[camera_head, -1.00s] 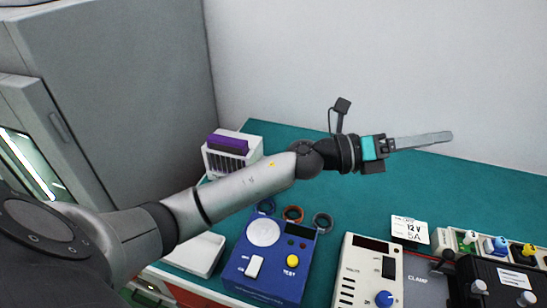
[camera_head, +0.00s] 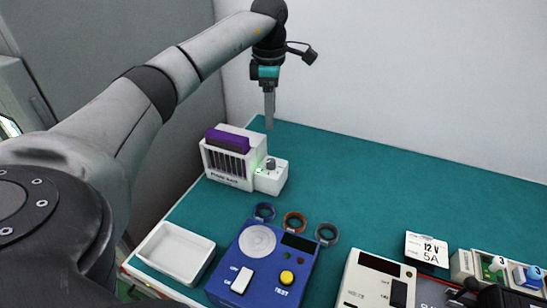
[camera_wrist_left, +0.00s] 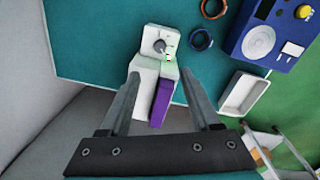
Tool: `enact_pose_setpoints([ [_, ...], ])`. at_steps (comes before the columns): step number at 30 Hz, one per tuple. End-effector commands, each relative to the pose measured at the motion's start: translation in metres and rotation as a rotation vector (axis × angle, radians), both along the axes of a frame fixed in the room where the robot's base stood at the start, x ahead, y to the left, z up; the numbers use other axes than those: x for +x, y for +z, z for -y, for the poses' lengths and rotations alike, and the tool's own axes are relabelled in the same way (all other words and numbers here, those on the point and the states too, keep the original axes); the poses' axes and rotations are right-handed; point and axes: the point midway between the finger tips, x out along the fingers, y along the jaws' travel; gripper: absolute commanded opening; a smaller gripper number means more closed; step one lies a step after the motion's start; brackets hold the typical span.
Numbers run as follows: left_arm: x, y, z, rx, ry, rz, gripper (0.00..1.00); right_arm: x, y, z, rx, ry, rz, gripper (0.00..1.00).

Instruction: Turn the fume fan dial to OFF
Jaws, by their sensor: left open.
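The fume fan (camera_head: 229,158) is a white box with a dark grille and a purple block on top, standing at the back left of the teal bench. Its dial (camera_head: 271,164) is a small dark grey knob on the white side housing, beside a green light. The dial also shows in the left wrist view (camera_wrist_left: 160,46), beyond the fingertips; its markings are too small to read. My left gripper (camera_head: 269,124) points down behind and above the fan, apart from it. In the left wrist view its two fingers (camera_wrist_left: 160,82) are spread and empty. My right gripper is not in view.
A white tray (camera_head: 206,246) and a blue tester (camera_head: 227,285) stand in front of the fan. Several coloured rings, including an orange one (camera_head: 294,212), lie behind the tester. A white card (camera_head: 426,240) stands at the right. The back right of the teal bench (camera_head: 400,175) is clear.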

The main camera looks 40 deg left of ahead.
Motion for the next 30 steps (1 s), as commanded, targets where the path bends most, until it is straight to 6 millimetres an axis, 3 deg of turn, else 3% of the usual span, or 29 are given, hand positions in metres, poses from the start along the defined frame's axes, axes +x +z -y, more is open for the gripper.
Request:
enact_pose_setpoints([
  [5, -0.001, -0.023, -0.002, 0.003, 0.001, -0.007, 0.64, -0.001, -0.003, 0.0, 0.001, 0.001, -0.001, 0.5],
  [19, 0.003, -0.121, -0.003, -0.001, 0.001, -0.006, 0.64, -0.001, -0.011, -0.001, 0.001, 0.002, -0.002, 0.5],
  [24, 0.004, -0.142, -0.003, 0.0, 0.001, -0.002, 0.64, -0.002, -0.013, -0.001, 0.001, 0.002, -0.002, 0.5],
  [30, 0.005, -0.15, -0.004, 0.001, 0.001, -0.001, 0.64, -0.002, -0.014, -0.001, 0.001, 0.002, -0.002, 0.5],
])
